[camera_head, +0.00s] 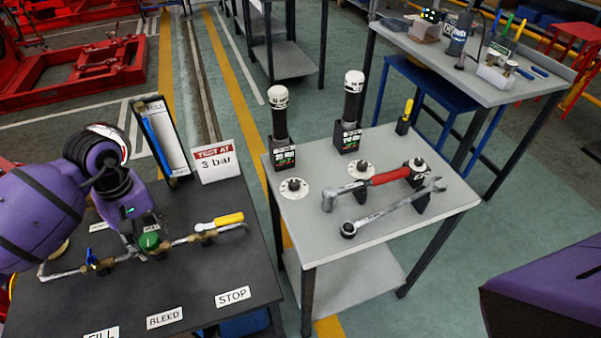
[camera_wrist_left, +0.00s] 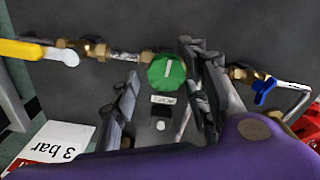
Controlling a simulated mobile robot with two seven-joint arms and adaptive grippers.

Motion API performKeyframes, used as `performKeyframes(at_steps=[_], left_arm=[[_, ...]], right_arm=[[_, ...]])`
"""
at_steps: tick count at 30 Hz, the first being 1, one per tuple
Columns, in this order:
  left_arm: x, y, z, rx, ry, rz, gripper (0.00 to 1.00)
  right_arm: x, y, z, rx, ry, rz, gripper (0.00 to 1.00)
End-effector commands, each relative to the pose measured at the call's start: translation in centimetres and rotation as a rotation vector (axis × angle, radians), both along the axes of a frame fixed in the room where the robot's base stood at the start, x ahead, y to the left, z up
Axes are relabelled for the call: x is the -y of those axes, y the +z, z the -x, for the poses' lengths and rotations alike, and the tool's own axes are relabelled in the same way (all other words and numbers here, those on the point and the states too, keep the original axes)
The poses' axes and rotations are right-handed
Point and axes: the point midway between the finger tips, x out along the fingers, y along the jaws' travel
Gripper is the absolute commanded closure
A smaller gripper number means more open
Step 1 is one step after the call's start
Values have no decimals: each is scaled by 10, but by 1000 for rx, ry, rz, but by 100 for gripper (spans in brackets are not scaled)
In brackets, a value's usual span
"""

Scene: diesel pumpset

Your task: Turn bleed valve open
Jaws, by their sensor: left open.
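A green round knob (camera_head: 150,241) sits in the middle of a metal pipe run on the dark table; in the left wrist view the knob (camera_wrist_left: 167,71) has a white line across its top. A blue-handled valve (camera_head: 90,258) is left of it and a yellow lever valve (camera_head: 220,222) right of it. Loose signs reading FILL, BLEED (camera_head: 165,318) and STOP lie in front. My left gripper (camera_head: 143,232) is open over the knob, one finger on each side in the wrist view; I cannot tell whether they touch it. My right gripper is out of view.
A "TEST AT 3 bar" sign (camera_head: 215,163) and a blue-tubed gauge board (camera_head: 161,138) stand behind the pipe. A grey table (camera_head: 398,222) at right holds two black-handled tools, a red-handled wrench (camera_head: 375,180) and a spanner. My purple right arm part is at lower right.

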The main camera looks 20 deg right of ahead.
Motion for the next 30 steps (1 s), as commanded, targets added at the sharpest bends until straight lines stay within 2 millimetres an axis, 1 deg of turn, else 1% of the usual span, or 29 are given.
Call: performKeyframes(at_steps=[1, 8, 9, 18, 26, 30], left_arm=[[0, -2, 0, 1, 0, 1, 58], [0, -3, 0, 1, 0, 1, 58], [0, -3, 0, 1, 0, 1, 59], [1, -3, -1, 2, -1, 3, 98], [2, -2, -1, 3, 22, 6, 98], [3, -2, -2, 4, 76, 7, 98]], right_arm=[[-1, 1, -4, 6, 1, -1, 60], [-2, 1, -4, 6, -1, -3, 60], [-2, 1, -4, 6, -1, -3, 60], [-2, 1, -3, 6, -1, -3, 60], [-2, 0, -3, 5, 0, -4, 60], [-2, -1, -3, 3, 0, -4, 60]])
